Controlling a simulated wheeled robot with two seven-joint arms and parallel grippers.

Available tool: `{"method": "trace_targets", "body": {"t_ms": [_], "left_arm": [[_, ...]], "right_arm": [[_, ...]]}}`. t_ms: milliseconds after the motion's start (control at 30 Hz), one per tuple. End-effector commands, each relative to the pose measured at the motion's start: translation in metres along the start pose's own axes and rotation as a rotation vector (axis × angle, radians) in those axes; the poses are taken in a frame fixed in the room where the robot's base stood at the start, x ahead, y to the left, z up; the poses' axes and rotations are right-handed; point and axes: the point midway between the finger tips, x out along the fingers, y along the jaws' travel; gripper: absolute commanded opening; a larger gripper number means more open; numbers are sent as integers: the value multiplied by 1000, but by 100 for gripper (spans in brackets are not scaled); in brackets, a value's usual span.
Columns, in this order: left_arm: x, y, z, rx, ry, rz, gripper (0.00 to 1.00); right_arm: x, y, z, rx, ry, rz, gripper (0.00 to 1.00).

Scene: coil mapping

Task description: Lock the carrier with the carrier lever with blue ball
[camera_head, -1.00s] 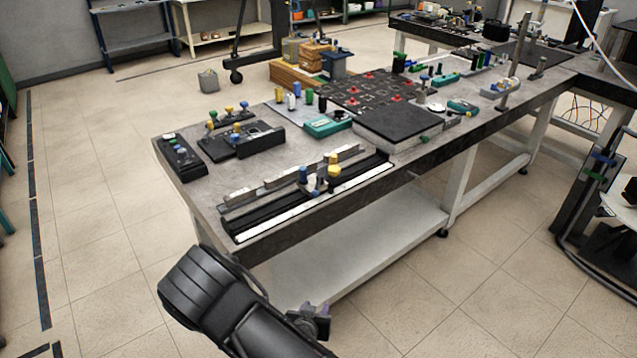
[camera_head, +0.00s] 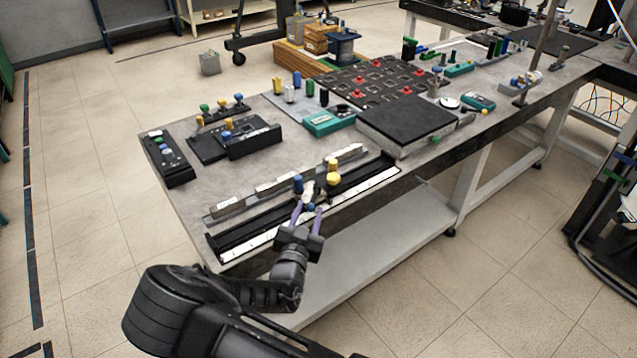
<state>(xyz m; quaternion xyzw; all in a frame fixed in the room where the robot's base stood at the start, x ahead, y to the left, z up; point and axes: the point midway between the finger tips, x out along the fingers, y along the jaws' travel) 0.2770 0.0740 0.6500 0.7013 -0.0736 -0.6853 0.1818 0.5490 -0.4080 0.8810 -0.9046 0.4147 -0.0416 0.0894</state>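The carrier (camera_head: 308,191) sits on the black rail with a white scale strip (camera_head: 247,244) at the table's front edge. A blue knob (camera_head: 298,184) stands on its left, and yellow knobs (camera_head: 333,178) show to its right. A small blue ball (camera_head: 310,207), seemingly the carrier lever's, is at the carrier's front. The lever's shaft is too small to make out.
A metal bar (camera_head: 290,182) lies behind the rail. Black boxes with coloured knobs (camera_head: 235,137) stand at the back left, and a black-topped block (camera_head: 407,122) is to the right. The floor in front is free.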

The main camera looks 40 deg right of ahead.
Motion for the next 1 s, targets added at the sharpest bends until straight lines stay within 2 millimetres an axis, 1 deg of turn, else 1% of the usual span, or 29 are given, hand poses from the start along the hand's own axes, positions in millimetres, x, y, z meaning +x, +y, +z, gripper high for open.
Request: {"method": "trace_targets", "body": {"t_ms": [333, 467, 567, 800, 900, 1000], "left_arm": [[0, 0, 0, 0, 0, 0, 45], [-2, 1, 0, 0, 0, 0, 45], [-5, 2, 0, -1, -1, -1, 45], [-14, 4, 1, -3, -3, -4, 45], [-16, 5, 2, -4, -4, -5, 45], [-17, 5, 2, -4, -5, -6, 45]], "right_arm": [[0, 0, 0, -1, -2, 1, 38], [7, 0, 0, -1, -1, 1, 38], [17, 0, -1, -2, -1, 1, 38], [55, 1, -1, -3, -1, 1, 38], [68, 1, -1, -2, -1, 2, 38], [75, 1, 0, -2, -1, 1, 38]]}}
